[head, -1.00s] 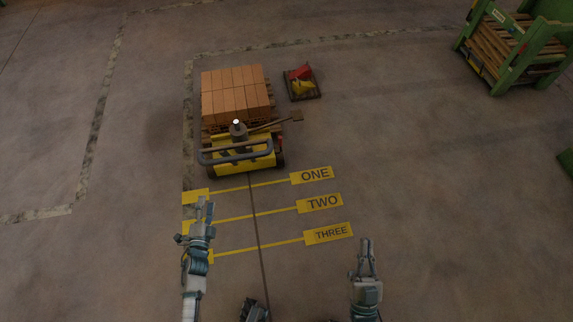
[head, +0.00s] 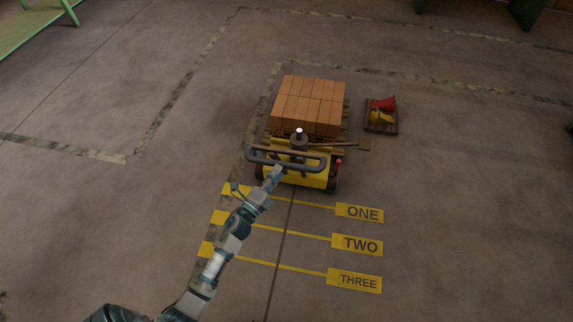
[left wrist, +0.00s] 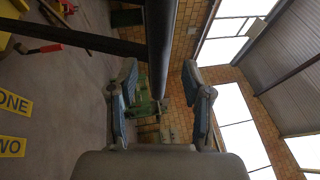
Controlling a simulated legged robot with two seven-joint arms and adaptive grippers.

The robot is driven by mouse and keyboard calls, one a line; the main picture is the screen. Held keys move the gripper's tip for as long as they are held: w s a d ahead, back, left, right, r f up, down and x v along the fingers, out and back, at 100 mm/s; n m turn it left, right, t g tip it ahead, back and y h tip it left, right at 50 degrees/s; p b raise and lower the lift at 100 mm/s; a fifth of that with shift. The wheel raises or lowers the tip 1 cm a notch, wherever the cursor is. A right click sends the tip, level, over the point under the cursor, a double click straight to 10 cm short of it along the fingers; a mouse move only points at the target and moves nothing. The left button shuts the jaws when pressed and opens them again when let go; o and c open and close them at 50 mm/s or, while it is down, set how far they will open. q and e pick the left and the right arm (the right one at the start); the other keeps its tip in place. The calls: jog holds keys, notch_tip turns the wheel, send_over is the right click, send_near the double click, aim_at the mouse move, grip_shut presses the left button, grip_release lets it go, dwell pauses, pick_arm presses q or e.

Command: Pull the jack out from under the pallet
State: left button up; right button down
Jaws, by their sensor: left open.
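The yellow jack (head: 312,180) stands at the near end of a wooden pallet (head: 346,122) stacked with brown boxes (head: 308,104); its forks are hidden below. Its dark looped handle bar (head: 318,166) faces me. My left gripper (head: 274,176) is at the near side of this bar, left of its middle. In the left wrist view the open left gripper (left wrist: 161,72) has a dark bar (left wrist: 161,30) showing between its two fingers. I cannot tell if they touch. My right gripper is out of view.
Yellow floor lines with labels ONE (head: 362,213), TWO (head: 360,244) and THREE (head: 356,281) lie on my side of the jack. A small pallet with red and yellow items (head: 381,116) lies to the right.

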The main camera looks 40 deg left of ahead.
aim_at(282, 164)
pick_arm(q)
jog(key=w, duration=0.1)
jog(key=w+a, duration=0.1)
jog(key=w, duration=0.2)
jog(key=shift+a+r, duration=0.1)
jog(key=shift+a, duration=0.3)
jog(key=shift+w, duration=0.1)
jog(key=shift+d+r, duration=0.2)
jog(key=shift+d, duration=0.15)
jog(key=shift+c, duration=1)
grip_shut()
jog(key=shift+a, duration=0.1)
